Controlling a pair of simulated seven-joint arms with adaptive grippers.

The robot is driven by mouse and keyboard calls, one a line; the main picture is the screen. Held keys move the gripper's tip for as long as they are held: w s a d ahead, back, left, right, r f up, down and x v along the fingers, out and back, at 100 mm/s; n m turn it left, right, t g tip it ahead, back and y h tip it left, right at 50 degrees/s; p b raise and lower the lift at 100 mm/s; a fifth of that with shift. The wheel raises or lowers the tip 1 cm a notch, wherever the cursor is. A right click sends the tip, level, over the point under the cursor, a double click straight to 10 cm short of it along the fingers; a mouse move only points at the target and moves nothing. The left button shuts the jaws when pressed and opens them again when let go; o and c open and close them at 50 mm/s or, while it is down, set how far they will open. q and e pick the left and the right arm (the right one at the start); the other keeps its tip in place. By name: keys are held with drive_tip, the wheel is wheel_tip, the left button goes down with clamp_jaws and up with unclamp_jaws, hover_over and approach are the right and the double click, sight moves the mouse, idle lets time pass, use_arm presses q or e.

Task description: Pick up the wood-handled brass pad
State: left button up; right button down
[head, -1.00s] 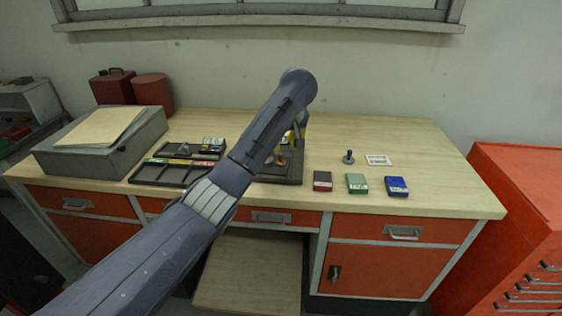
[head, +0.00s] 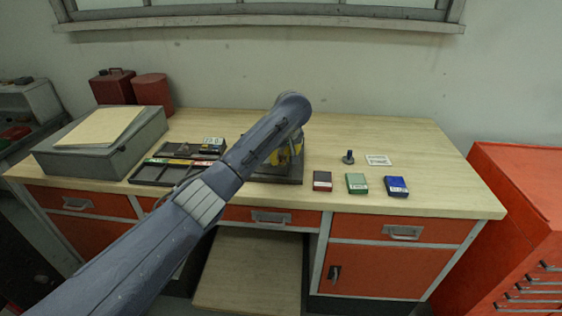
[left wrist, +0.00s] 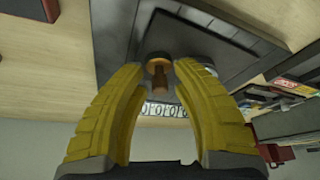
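The wood-handled brass pad (left wrist: 158,68) shows in the left wrist view, with a round brass-coloured end and a brown handle, over a dark grey surface. My left gripper (left wrist: 159,66) has its two yellow fingers apart, one on each side of the pad, with narrow gaps visible. In the head view my left gripper (head: 292,150) is low over the dark tray (head: 285,178), and my forearm hides the pad there. My right gripper is in neither view.
A dark organiser (head: 150,175) lies left of my arm. Red (head: 322,181), green (head: 357,183) and blue (head: 396,186) boxes stand to the right. A small dark knobbed piece (head: 348,157) stands behind them by a white card (head: 378,160). The right tabletop is mostly clear.

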use_arm(q)
drive_tip(key=shift+f, duration=0.1)
drive_tip(key=shift+c, duration=0.4)
clamp_jaws()
